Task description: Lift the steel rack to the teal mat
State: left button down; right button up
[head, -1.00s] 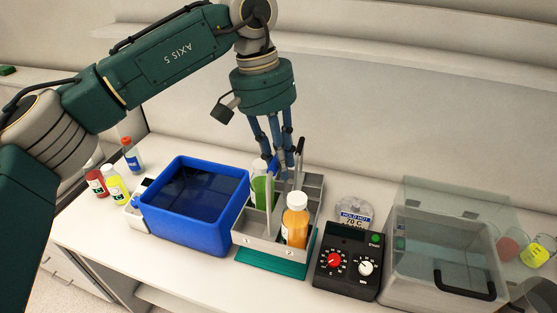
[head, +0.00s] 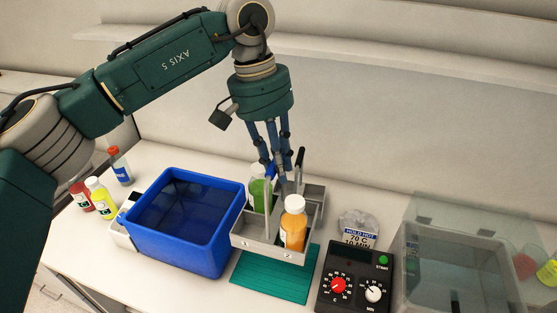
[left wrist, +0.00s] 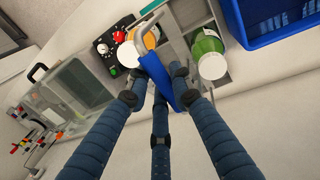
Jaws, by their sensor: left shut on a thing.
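The steel rack (head: 262,244) is a grey open carrier with uprights and a blue grip on its handle. It holds a green-filled bottle (head: 258,193) at its left and an orange-filled, white-capped bottle (head: 293,228) at its front right. My left gripper (head: 277,176) points down and is shut on the rack's handle; the blue grip (left wrist: 158,80) shows between its fingers in the left wrist view. The teal mat (head: 270,283) lies on the bench, below and in front of the rack, its back part hidden. The rack looks level and raised. My right gripper is not in view.
A blue bin (head: 184,248) stands close to the rack's left. A black control box (head: 354,279) is to the right of the mat, with a clear-lidded bath (head: 455,265) beyond it. Several bottles (head: 97,198) stand at the far left. A wall shelf runs behind.

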pick_arm(q)
jog(key=shift+f+b, duration=0.45)
jog(key=shift+f, duration=0.35)
jog(key=b, duration=0.3)
send_over(279, 213)
jog(key=s, duration=0.2)
jog(key=shift+f, duration=2.5)
jog(key=shift+w+a+f+b, duration=0.1)
jog(key=shift+f+b, duration=0.9)
jog(key=shift+f, duration=0.7)
jog(key=shift+f+b, duration=1.75)
jog(key=shift+f, duration=0.5)
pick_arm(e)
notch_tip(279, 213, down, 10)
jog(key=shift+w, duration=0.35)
pick_arm(q)
jog(key=shift+f, duration=0.2)
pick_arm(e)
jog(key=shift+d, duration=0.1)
